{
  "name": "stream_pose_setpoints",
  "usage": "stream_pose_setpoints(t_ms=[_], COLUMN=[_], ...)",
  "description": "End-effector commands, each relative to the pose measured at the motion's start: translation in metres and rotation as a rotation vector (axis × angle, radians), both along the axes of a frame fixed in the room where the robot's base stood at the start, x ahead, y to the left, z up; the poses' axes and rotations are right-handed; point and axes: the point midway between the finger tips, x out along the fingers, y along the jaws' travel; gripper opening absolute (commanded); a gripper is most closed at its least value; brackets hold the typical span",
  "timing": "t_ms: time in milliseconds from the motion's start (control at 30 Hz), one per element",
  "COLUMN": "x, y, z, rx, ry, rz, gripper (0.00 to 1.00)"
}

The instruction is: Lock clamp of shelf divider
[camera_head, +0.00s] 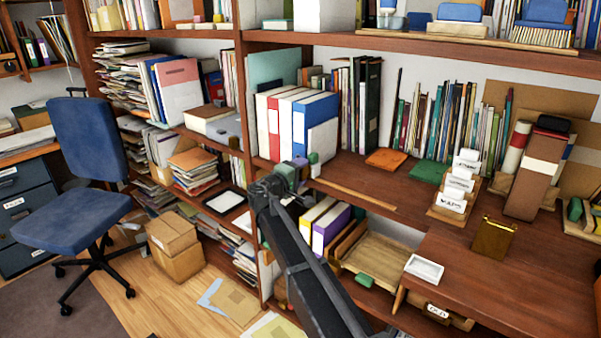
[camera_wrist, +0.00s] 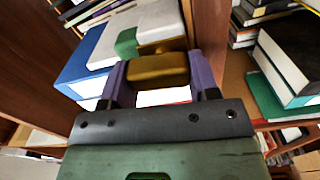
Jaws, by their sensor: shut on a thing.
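In the wrist view my gripper (camera_wrist: 158,66) has a purple finger on each side of a brass-coloured block (camera_wrist: 158,71), which looks like the clamp of the shelf divider. The fingers are shut on it. Just beyond it are a pale grey block (camera_wrist: 158,22) and a small green piece (camera_wrist: 126,43); I cannot tell how they join the clamp. In the head view my gripper (camera_head: 302,168) is at the shelf edge, in front of the binders, and largely hides what it holds. I cannot tell whether the clamp is locked.
White, red and blue binders (camera_head: 315,130) stand just behind my gripper. An upright post (camera_head: 243,80) is close on the left. An orange pad (camera_head: 386,158) and a green pad (camera_head: 428,172) lie to the right. A brass-coloured holder (camera_head: 493,238) stands on the desk (camera_head: 540,280).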

Motion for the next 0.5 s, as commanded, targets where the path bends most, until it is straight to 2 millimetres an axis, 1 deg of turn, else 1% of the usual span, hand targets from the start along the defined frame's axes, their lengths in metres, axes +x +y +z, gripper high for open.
stream_pose_setpoints(t_ms=[200,500], x=[0.0002,0.0003], y=[0.0005,0.0006], z=[-0.0009,-0.0008], rx=[-0.068,-0.096], ry=[0.044,0.061], rz=[0.0,0.0], gripper=[0.32,0.32])
